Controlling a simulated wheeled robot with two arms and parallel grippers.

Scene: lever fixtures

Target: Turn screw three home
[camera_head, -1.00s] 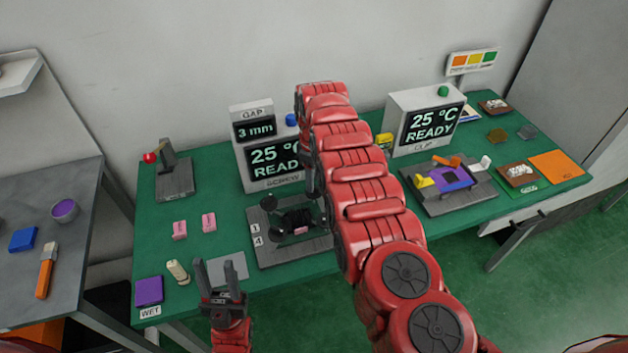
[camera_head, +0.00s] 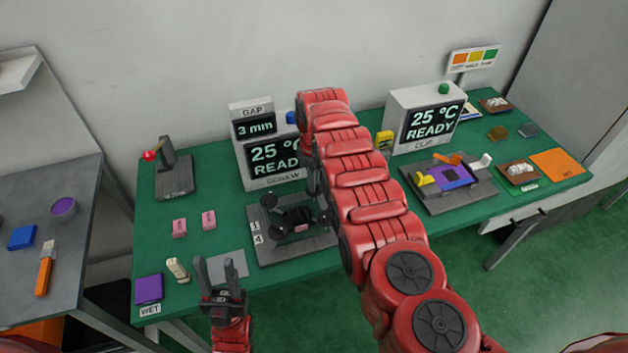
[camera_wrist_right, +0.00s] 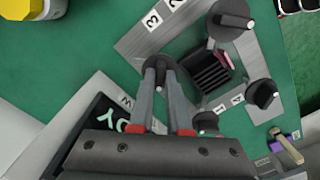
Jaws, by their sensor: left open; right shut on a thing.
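The screw fixture (camera_head: 292,256) is a grey plate with several black knobs around a dark ribbed block (camera_wrist_right: 208,72), with a pink edge showing on the block. Numbered labels sit at its sides. My right gripper (camera_wrist_right: 160,70) is shut on the black knob nearest the label 3 (camera_wrist_right: 152,20), the knob of screw three (camera_wrist_right: 156,62). In the head view my right arm hides this grip. The display behind (camera_head: 272,158) reads 25 °C READY, and the gap box (camera_head: 254,127) reads 3 mm. My left gripper (camera_head: 222,276) is open and empty at the table's front edge, before a grey pad.
Other knobs stand close by, at the top (camera_wrist_right: 230,18), right (camera_wrist_right: 264,93) and bottom (camera_wrist_right: 205,122). Two pink blocks (camera_head: 208,219) and a lever fixture (camera_head: 174,178) stand left. The clip fixture (camera_head: 448,185) lies right of my right arm.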

